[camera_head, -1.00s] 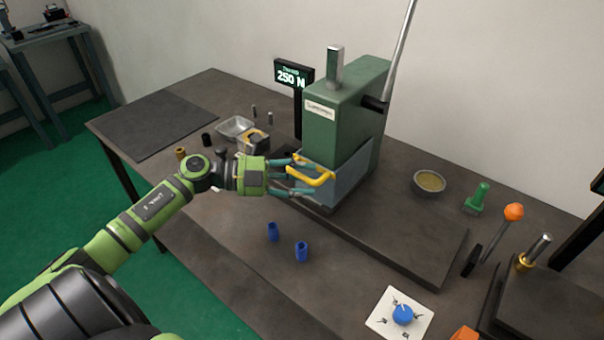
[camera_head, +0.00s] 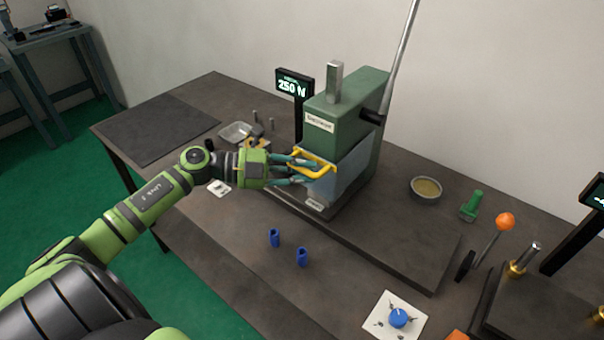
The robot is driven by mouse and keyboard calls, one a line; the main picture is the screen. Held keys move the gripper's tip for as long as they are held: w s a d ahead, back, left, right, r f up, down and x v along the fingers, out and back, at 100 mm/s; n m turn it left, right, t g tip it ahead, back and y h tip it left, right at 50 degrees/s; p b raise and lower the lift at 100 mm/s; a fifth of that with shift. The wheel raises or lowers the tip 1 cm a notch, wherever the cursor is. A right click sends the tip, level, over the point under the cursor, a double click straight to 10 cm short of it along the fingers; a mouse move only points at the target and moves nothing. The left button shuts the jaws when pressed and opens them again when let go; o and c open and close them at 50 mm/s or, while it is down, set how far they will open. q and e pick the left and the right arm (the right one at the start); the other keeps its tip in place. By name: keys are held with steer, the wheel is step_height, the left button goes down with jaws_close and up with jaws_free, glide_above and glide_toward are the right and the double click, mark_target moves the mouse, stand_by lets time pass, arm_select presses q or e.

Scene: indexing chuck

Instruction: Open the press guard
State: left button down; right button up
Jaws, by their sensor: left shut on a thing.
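The green press (camera_head: 350,112) stands on its dark base plate (camera_head: 400,256) in the middle of the table. Its guard (camera_head: 347,173) is a see-through, bluish box around the lower front of the press, with a yellow handle (camera_head: 326,159) on its front. My left gripper (camera_head: 308,171) reaches in from the left and is shut on the yellow handle. A strip of the press base with a small pale label (camera_head: 315,205) shows below the guard's front edge. My fingers hide part of the handle. My right gripper is out of view.
Two blue pieces (camera_head: 274,238) stand in front of the press. A force display (camera_head: 294,86) and a metal tray (camera_head: 237,132) are behind my left gripper. A bowl (camera_head: 426,189), a green piece (camera_head: 471,205) and an orange-knobbed lever (camera_head: 505,222) are at right.

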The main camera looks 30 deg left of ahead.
arm_select(q)
step_height(320, 180, up, 4)
steer(key=shift+r+p, duration=0.2)
steer(key=shift+p, duration=0.65)
steer(key=shift+f, duration=0.1)
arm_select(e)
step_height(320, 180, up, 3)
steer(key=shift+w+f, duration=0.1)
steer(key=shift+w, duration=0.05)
arm_select(q)
steer(key=c, duration=1.1)
jaws_free()
steer(key=shift+f, duration=0.1)
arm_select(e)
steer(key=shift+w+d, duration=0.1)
arm_select(q)
steer(key=v, duration=1.2)
